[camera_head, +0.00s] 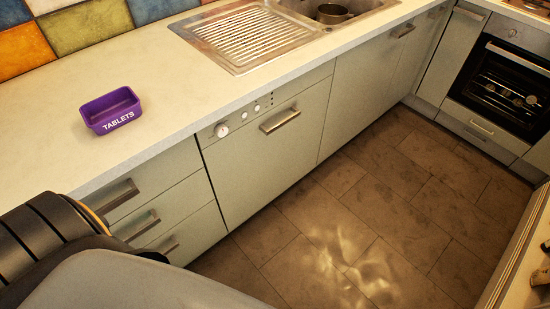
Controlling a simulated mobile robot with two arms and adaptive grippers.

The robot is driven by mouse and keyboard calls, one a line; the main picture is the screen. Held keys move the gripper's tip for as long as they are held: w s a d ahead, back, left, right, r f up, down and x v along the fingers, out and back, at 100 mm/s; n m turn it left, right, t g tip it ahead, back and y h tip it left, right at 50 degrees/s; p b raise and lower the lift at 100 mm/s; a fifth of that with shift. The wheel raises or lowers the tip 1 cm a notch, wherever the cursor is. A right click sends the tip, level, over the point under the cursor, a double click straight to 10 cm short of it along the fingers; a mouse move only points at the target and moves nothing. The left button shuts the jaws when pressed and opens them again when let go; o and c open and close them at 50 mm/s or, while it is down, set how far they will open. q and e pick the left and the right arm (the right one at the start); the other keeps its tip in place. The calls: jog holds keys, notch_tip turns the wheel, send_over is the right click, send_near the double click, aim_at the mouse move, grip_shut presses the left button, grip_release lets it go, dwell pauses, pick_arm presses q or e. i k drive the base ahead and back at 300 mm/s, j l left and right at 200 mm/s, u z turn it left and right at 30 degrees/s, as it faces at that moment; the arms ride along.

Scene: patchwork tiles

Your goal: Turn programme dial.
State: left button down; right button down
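The programme dial (222,130) is a small round white knob at the left end of the control strip on the dishwasher front (262,155). A few small buttons (262,105) sit to its right on the same strip. The dishwasher door is shut and has a metal bar handle (279,121). Neither of my grippers shows in the head view. Only a dark and grey part of my own body is visible at the lower left, well apart from the dial.
A purple tub marked TABLETS (111,110) stands on the worktop (190,75), left of the dial. Drawers with bar handles (139,224) are left of the dishwasher. A sink with a pot (333,13) is at the top. The tiled floor (350,225) is clear.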

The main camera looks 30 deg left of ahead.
aim_at(221, 129)
jog(key=u, duration=1.3)
